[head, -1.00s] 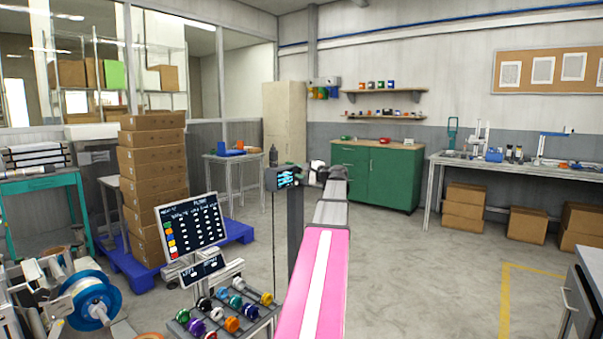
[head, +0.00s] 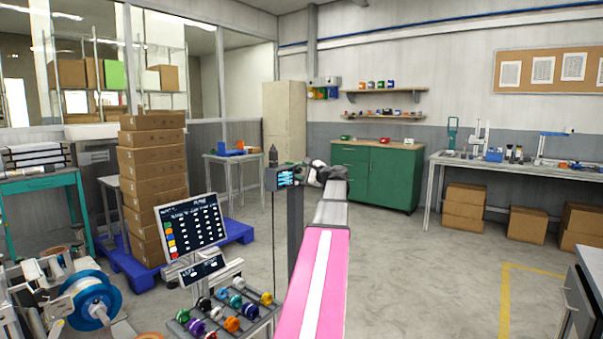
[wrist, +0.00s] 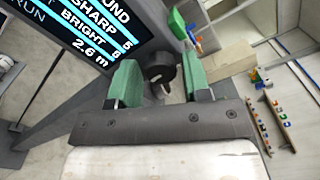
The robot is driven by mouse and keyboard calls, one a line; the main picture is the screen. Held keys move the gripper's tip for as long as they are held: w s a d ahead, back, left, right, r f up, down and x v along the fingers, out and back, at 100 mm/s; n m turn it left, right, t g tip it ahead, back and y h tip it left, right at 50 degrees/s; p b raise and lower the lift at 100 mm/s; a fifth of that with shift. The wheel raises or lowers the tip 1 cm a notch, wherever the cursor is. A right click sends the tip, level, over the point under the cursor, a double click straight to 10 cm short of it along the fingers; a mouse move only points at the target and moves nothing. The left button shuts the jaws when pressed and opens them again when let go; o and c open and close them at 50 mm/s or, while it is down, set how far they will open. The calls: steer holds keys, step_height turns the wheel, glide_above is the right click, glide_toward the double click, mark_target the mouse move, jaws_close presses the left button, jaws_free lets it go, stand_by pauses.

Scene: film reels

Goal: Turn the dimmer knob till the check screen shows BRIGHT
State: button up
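The check screen (wrist: 85,35) fills the upper left of the wrist view, tilted and cut off by the frame. Its readable text includes "SHARP", "BRIGHT", "2.6 m" and "RUN"; the top word is cut to "UND". A dark round knob (wrist: 161,72) sits beside the screen. My gripper (wrist: 160,82) has its two green-padded fingers on either side of the knob, with a small gap showing at the right; the fingers look open around it. In the head view the screen (head: 288,177) is small on a dark post, with my gripper (head: 314,174) at its right.
A rack of coloured reels (head: 225,312) and a dark chart board (head: 192,226) stand at the lower left. Stacked cartons (head: 153,185) sit on a blue pallet behind. A green cabinet (head: 375,178) stands at the back. Floor right of my arm is clear.

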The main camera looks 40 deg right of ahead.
steer(key=shift+o, duration=0.6)
steer(key=v, duration=1)
steer(key=shift+s, duration=0.35)
steer(key=shift+d, duration=0.1)
steer(key=shift+s, duration=0.1)
